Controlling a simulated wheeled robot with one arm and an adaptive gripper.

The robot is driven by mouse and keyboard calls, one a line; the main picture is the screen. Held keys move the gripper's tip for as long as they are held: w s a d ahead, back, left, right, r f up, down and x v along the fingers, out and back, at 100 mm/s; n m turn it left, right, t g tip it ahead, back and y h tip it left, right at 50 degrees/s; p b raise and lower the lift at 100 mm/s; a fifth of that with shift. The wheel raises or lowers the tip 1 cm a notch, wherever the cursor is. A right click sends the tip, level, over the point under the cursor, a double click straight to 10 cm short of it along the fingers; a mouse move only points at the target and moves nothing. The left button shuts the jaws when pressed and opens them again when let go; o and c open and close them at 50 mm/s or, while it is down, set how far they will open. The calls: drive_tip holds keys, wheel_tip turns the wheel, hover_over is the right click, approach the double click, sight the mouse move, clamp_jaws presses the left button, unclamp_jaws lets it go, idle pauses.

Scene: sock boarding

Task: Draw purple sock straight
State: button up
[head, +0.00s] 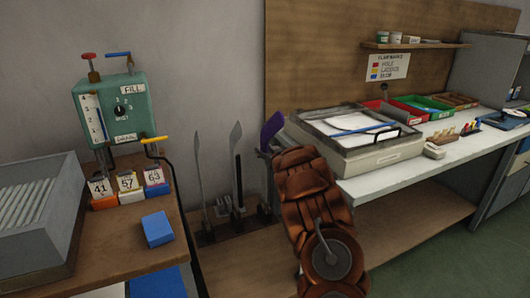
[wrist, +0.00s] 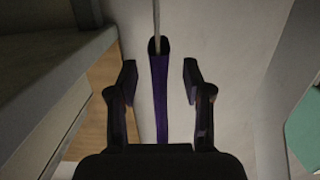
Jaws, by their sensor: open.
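The purple sock (head: 271,130) is on the upper part of an upright board at the right of the board row, left of my arm in the head view. In the wrist view the purple sock (wrist: 160,100) is a narrow dark strip, with a thin pale board edge (wrist: 157,18) running out beyond its far end. My gripper (wrist: 160,78) is open, with one finger on each side of the sock and a gap on both sides. My arm hides the lower part of that board and most of the gripper in the head view.
A green machine (head: 115,108) and a blue block (head: 157,229) are on the left bench. A framed tray (head: 378,158) stands on the right bench, close to my arm.

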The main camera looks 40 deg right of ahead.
idle(0.4)
drive_tip(key=f+v, duration=0.1)
drive_tip(key=v, duration=0.8)
idle(0.4)
drive_tip(key=shift+a, duration=0.1)
drive_tip(key=s+a+g+y, duration=0.1)
drive_tip(key=s+a+g, duration=0.65)
drive_tip(key=a, duration=0.75)
drive_tip(key=s+a+g+y, duration=0.1)
drive_tip(key=s+a+g, duration=0.4)
drive_tip(key=s+a, duration=0.8)
drive_tip(key=s+a+r+n+g+y, duration=0.1)
drive_tip(key=s+a+n+g+y, duration=0.4)
drive_tip(key=s+a, duration=1.6)
wheel_tip(320, 180, up, 20)
drive_tip(key=m+h+p, duration=0.1)
drive_tip(key=p, duration=1.8)
drive_tip(key=shift+w+h, duration=0.2)
drive_tip(key=shift+h, duration=0.1)
